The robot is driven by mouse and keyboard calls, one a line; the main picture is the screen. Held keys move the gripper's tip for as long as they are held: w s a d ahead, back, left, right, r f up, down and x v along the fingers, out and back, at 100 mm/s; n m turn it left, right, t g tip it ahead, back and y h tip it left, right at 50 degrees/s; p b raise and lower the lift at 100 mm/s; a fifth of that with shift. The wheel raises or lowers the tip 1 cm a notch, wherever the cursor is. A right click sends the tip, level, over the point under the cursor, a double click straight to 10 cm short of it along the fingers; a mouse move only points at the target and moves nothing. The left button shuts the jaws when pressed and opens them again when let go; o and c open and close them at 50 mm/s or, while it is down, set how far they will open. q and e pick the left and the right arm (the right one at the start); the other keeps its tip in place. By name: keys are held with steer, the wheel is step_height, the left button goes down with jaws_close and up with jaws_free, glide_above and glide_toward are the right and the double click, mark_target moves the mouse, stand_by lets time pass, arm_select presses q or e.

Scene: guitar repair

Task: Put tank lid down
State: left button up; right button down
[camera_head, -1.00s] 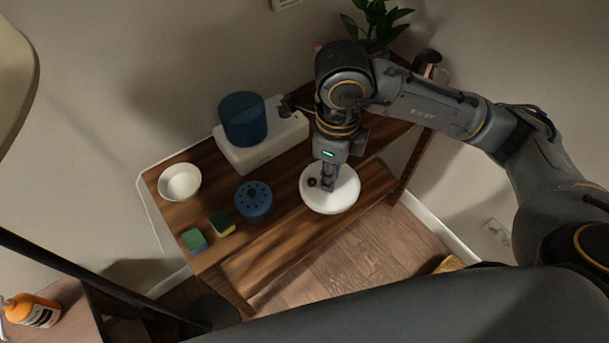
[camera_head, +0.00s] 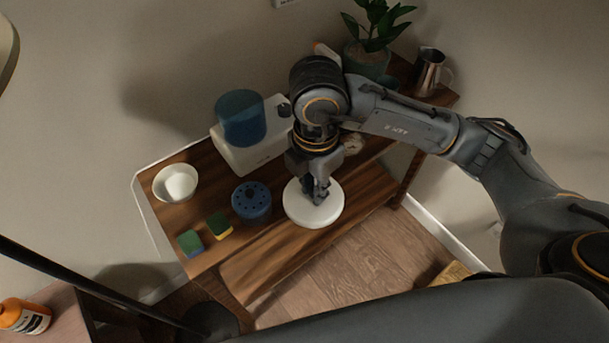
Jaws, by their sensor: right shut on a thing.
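The tank lid is a round white disc (camera_head: 300,216) at the front of the wooden table, right of the middle. My right gripper (camera_head: 317,195) points down over the lid's middle and is shut on it. The fingers hide the part they grip. I cannot tell whether the lid touches the wood or hangs just above it. A translucent blue tank (camera_head: 241,118) stands on a white base (camera_head: 248,153) behind and left of the lid. My left gripper is not in view.
A blue perforated cylinder (camera_head: 251,202) stands left of the lid on the wooden table (camera_head: 262,251). Farther left are two sponges (camera_head: 190,243) (camera_head: 218,226) and a white bowl (camera_head: 163,190). A plant (camera_head: 371,43) and a metal pitcher (camera_head: 427,72) stand at the back right.

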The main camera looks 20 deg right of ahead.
steer(key=shift+w+f, duration=0.15)
steer(key=shift+w, duration=0.1)
steer(key=w+f, duration=0.2)
steer(key=w, duration=0.2)
steer(key=w+d+f, duration=0.1)
steer(key=w+f, duration=0.2)
steer(key=w, duration=0.1)
steer(key=w+d+f, duration=0.1)
steer(key=w+f, duration=0.2)
steer(key=w, duration=0.1)
steer(key=shift+d+f+p, duration=0.2)
steer(key=shift+p, duration=0.2)
steer(key=shift+w+f, duration=0.45)
steer(key=shift+f, duration=0.05)
step_height(320, 180, down, 2)
steer(key=shift+w+d+f+p, duration=0.1)
steer(key=shift+p, duration=0.4)
steer(key=shift+f, duration=0.55)
steer(key=shift+f, duration=0.1)
steer(key=c, duration=1.3)
jaws_free()
